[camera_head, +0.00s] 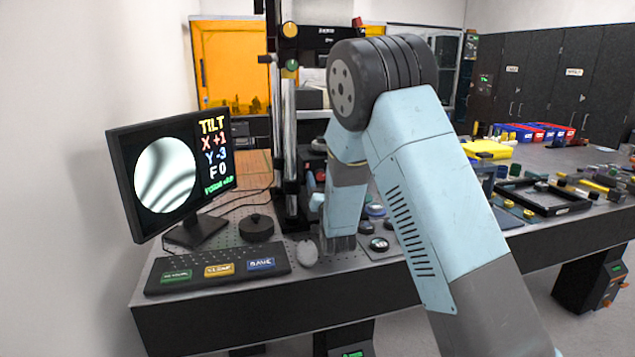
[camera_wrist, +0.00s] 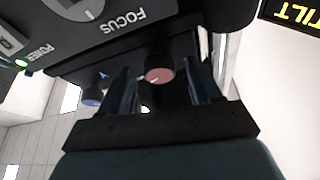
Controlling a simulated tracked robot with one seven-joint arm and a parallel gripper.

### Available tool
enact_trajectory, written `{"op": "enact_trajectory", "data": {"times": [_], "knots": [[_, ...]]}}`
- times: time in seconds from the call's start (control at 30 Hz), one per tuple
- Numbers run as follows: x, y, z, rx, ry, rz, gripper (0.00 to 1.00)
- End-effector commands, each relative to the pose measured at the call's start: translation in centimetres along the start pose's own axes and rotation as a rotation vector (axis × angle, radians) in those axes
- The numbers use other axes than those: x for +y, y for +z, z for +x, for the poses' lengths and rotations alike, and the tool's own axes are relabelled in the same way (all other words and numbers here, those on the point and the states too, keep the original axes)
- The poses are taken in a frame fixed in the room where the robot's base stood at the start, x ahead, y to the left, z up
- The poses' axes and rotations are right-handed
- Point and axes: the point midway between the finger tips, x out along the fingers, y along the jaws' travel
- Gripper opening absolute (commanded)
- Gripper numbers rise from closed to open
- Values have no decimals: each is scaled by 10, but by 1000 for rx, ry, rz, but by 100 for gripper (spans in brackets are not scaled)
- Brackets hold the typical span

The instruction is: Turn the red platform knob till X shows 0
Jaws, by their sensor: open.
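The red platform knob (camera_wrist: 158,75), with a pale pointer line on its face, shows in the wrist view under the dark housing. My gripper (camera_wrist: 160,70) is open, with one finger on each side of the red knob. Gaps show between the knob and both fingers; how deep it sits between them I cannot tell. The monitor (camera_head: 168,176) in the head view reads TILT, X +1, Y -3, F 0, beside a round picture of curved dark fringes. My arm hides much of the instrument in the head view, and I cannot make out the fingers there.
A blue knob (camera_wrist: 92,98) sits close beside one finger. A FOCUS dial (camera_wrist: 85,10) is on the housing above. A keypad (camera_head: 218,270) with coloured keys, a mouse (camera_head: 307,253) and a black round weight (camera_head: 256,228) lie on the table. Trays and parts crowd the right.

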Motion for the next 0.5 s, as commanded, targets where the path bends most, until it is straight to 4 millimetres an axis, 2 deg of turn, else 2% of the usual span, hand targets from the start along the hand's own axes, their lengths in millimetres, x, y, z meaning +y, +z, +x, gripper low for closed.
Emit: {"op": "enact_trajectory", "data": {"times": [0.3, 0.5], "knots": [[0, 0, 2, -1, 0, 0, 62], [0, 0, 2, -1, 0, 0, 43]]}}
